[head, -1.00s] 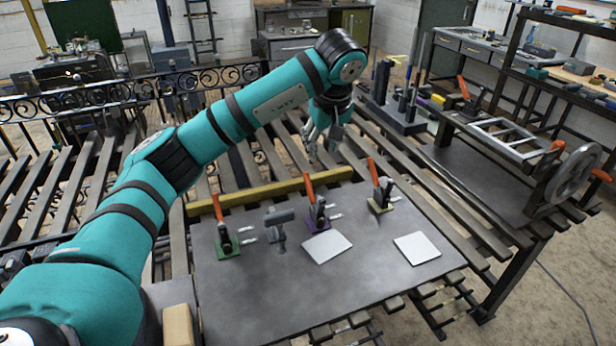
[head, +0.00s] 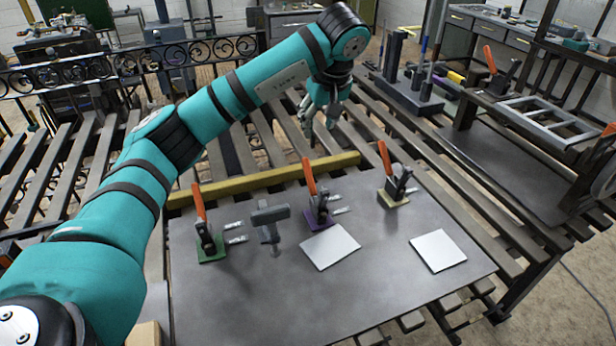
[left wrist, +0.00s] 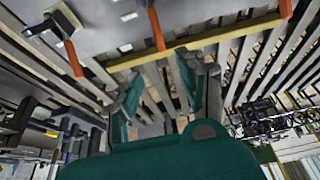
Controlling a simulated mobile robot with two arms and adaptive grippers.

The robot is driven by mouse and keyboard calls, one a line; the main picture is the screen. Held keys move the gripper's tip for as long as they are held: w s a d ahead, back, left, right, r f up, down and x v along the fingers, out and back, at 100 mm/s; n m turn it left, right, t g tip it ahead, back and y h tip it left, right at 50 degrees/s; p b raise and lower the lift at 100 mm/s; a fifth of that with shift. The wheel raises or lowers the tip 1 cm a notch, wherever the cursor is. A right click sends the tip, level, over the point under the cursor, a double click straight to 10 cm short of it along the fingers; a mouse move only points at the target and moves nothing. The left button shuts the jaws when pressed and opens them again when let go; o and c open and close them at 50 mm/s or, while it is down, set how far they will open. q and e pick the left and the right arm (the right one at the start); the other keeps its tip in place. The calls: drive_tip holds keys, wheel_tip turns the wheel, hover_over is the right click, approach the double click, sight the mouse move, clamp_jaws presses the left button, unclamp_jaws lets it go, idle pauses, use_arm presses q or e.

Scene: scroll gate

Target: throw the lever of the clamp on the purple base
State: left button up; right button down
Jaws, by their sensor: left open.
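The clamp on the purple base (head: 320,218) stands on the grey table top, between the green-base clamp (head: 210,245) and the yellow-base clamp (head: 394,193). Its orange lever (head: 308,176) points up, tilted slightly left. My left gripper (head: 320,130) is beyond the clamp, above the slats behind the yellow bar, apart from the lever. Its two fingers are spread and empty in the left wrist view (left wrist: 158,88). My right gripper is not in view.
A yellow bar (head: 265,178) runs along the table's back edge. A grey T-shaped piece (head: 271,216) stands between the green and purple bases. Two white plates (head: 330,247) lie in front. A dark stand with upright rods (head: 405,95) is behind right. The table front is clear.

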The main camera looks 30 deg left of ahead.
use_arm(q)
drive_tip(key=f, duration=0.2)
drive_tip(key=p, duration=0.3)
approach(308, 167)
drive_tip(key=x, duration=0.9)
drive_tip(key=shift+f, duration=0.1)
drive_tip(key=shift+w+a+f, duration=0.1)
drive_tip(key=shift+a+f, duration=0.05)
drive_tip(key=shift+f, duration=0.3)
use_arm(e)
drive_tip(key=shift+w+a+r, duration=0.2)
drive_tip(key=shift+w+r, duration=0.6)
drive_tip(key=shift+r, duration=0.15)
use_arm(q)
clamp_jaws()
